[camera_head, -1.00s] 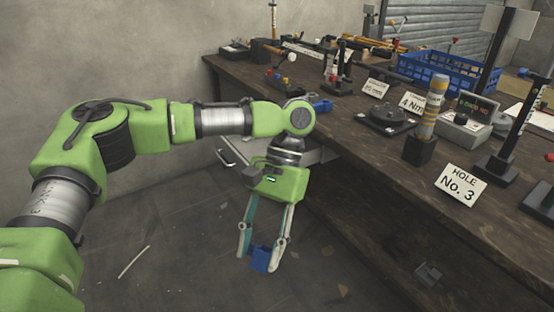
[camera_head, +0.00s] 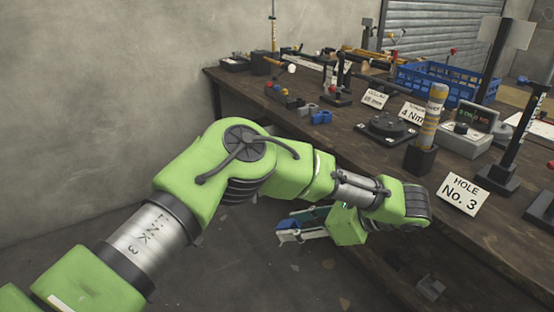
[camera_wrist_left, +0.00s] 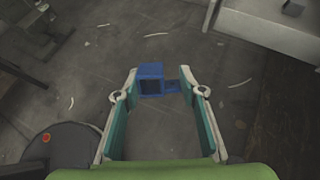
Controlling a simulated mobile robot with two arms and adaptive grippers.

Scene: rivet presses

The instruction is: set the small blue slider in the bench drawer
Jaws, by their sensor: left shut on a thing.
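My left gripper (camera_head: 292,226) is shut on the small blue slider (camera_head: 287,237). It holds it in the air over the floor, beside the bench's front side, with its fingers pointing left. In the left wrist view the slider (camera_wrist_left: 150,73) sits at the fingertips, a blue block with a hollow and a small tab on its right. A pale open tray shape, seemingly the bench drawer (camera_wrist_left: 262,33), shows at upper right there, apart from the slider, with a small dark thing in it. In the head view my arm hides the drawer. My right gripper is not in view.
The wooden bench (camera_head: 240,88) runs along the right. Another blue part (camera_head: 321,117) and grey parts lie near its front edge. A torque tester (camera_head: 465,130), a Hole No. 3 sign (camera_head: 462,194) and a blue crate (camera_head: 445,85) stand on it. The floor is mostly clear.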

